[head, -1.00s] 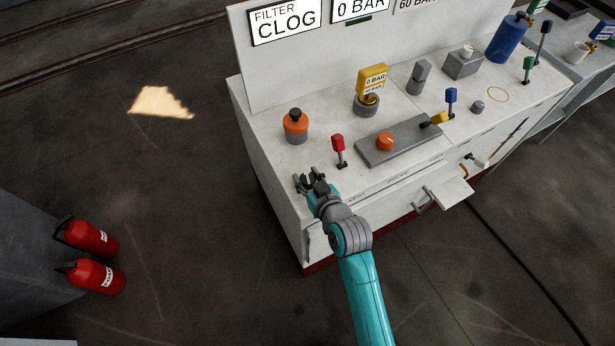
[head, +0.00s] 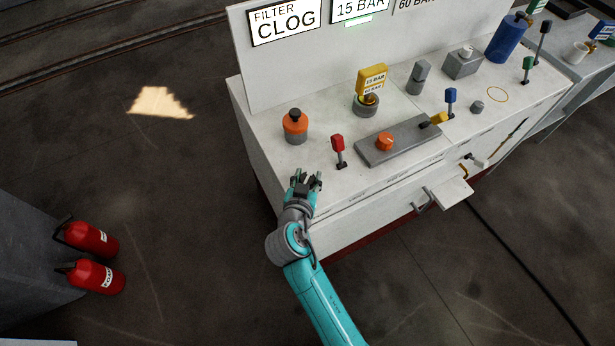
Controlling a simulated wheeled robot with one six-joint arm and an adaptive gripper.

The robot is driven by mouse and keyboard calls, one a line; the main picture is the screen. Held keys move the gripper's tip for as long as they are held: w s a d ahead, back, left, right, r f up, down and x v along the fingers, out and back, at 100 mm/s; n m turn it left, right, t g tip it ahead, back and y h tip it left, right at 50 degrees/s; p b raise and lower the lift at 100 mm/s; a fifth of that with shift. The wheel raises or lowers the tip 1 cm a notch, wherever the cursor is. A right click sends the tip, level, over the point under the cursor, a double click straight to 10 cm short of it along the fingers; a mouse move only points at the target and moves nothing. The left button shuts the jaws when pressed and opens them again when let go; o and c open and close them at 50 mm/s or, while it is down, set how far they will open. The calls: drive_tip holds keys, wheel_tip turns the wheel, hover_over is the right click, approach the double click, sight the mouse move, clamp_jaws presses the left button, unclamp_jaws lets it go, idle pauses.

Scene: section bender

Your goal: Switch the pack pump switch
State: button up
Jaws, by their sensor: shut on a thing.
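My gripper (head: 305,182) is at the front left corner of the white bench (head: 262,138), its fingers pointing away over the top. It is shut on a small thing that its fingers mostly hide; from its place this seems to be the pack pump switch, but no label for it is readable. The display (head: 360,9) on the back panel reads 15 BAR, with a bright green strip (head: 358,22) below it. A yellow tag (head: 372,77) on a gauge also reads 15 BAR.
A red-topped lever (head: 338,144) stands just right of my gripper, and an orange-topped knob (head: 295,124) behind it. A grey plate with an orange knob (head: 385,141) lies further right. Two red extinguishers (head: 92,237) are at lower left. Floor left of the bench is clear.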

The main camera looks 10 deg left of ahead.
drive_tip(key=shift+m+h, duration=0.8)
drive_tip(key=shift+h, duration=0.1)
drive_tip(key=shift+g, duration=0.3)
drive_tip(key=o, duration=1.2)
drive_tip(key=shift+c, duration=0.2)
drive_tip(key=v, duration=1.2)
drive_tip(key=shift+a+f, duration=0.15)
drive_tip(key=shift+a, duration=0.05)
